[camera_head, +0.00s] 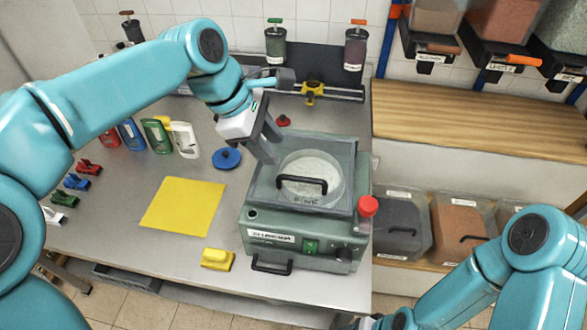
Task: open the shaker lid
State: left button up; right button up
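The shaker (300,243) is a grey-green box machine on the grey worktop, with a green switch and a label on its front. Its lid (333,163) lies flat and shut on top, with a round clear window and a black handle (302,184) near the middle. A red knob (368,205) sits at the shaker's right side. My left gripper (272,147) points down over the lid's back left edge, with its dark fingers apart and nothing seen between them. Whether they touch the lid is unclear. My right arm shows at the lower right; its gripper fingers are out of the picture.
A yellow mat (183,206), a yellow block (217,259) and a blue round knob (227,158) lie left of the shaker. Several bottles (157,136) and coloured clips (77,183) stand farther left. A wooden shelf (460,118) and bins (462,222) are to the right.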

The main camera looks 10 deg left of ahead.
aim_at(297, 177)
pick_arm(q)
jog(key=x, duration=0.9)
jog(key=shift+d+f+p, duration=0.15)
jog(key=shift+f+p, duration=0.15)
jog(key=shift+d+f, duration=0.15)
jog(key=shift+f, duration=0.05)
grip_shut()
